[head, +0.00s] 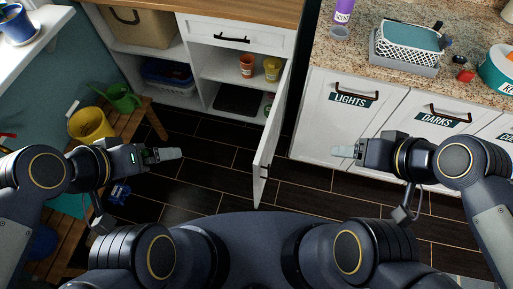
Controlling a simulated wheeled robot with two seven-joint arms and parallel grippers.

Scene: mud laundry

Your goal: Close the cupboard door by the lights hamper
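The white cupboard door (272,135) stands wide open, swung out toward me from the right side of the cupboard (228,62). Its edge faces me and a dark handle shows low on it. The lights hamper (345,115) is a white front labelled LIGHTS, right of the door. My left gripper (180,154) is left of the door, apart from it, pointing right. My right gripper (336,151) is right of the door, in front of the lights hamper, pointing left. Neither seems to hold anything. The gap between the fingers is not clear on either gripper.
Inside the cupboard are an orange cup (247,66), a yellow cup (272,69) and a dark mat (238,101). A drawer (234,38) above is shut. A wooden bench (135,125) with a yellow pot (91,125) stands left. The dark floor around the door looks clear.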

